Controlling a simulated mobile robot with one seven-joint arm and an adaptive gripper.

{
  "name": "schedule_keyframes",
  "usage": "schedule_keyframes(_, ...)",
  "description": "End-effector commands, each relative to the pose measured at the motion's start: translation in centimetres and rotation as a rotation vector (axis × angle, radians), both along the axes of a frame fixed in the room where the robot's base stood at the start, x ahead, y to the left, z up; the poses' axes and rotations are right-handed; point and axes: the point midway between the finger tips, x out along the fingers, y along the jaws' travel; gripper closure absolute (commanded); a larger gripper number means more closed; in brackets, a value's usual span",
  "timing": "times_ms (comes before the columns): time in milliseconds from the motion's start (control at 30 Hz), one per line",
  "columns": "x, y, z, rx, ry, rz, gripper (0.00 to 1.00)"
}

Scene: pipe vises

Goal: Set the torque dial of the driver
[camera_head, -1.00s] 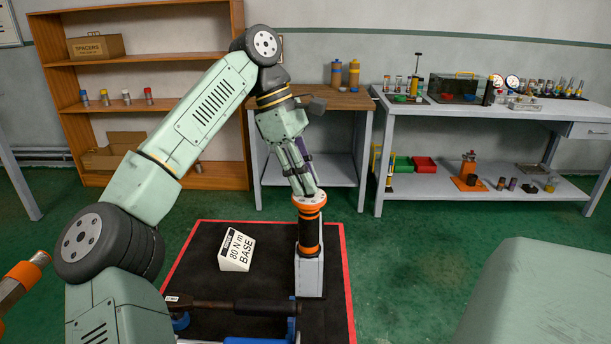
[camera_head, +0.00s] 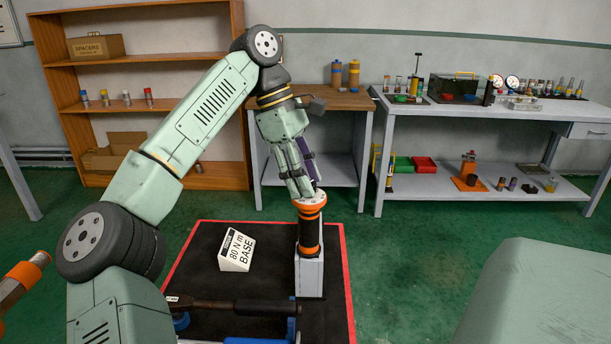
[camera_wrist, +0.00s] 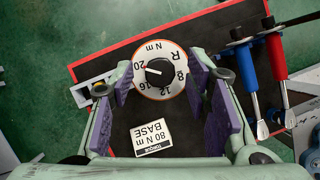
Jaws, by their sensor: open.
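The driver (camera_head: 308,236) stands upright in a grey block, with an orange and black body. Its round white dial (camera_wrist: 176,88) shows in the wrist view, marked N m, R and numbers including 8, 12, 16 and 20. A black knob sits at the dial's middle; a small red mark on its left side seems to point near 20. My gripper (camera_head: 304,191) is just above the driver's top, pointing down. In the wrist view my gripper (camera_wrist: 160,82) is open, its purple-padded fingers on either side of the dial. I cannot tell whether they touch it.
A sign (camera_head: 237,251) reading "80 N m BASE" stands on the red-edged black mat (camera_head: 195,262) beside the driver. A long black-handled tool (camera_head: 228,306) lies in front. Red- and blue-handled tools (camera_wrist: 276,58) lie at right in the wrist view. Shelves and benches stand behind.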

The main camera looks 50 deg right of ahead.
Motion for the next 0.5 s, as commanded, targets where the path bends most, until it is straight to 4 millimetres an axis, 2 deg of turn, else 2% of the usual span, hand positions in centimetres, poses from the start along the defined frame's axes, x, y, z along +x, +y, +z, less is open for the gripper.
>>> schedule_keyframes(233, 0.3, 0.1, 0.7, 0.000, -0.002, 0.001, 0.57)
schedule_keyframes(500, 1.7, 0.5, 4.3, 0.002, -0.005, 0.004, 0.57)
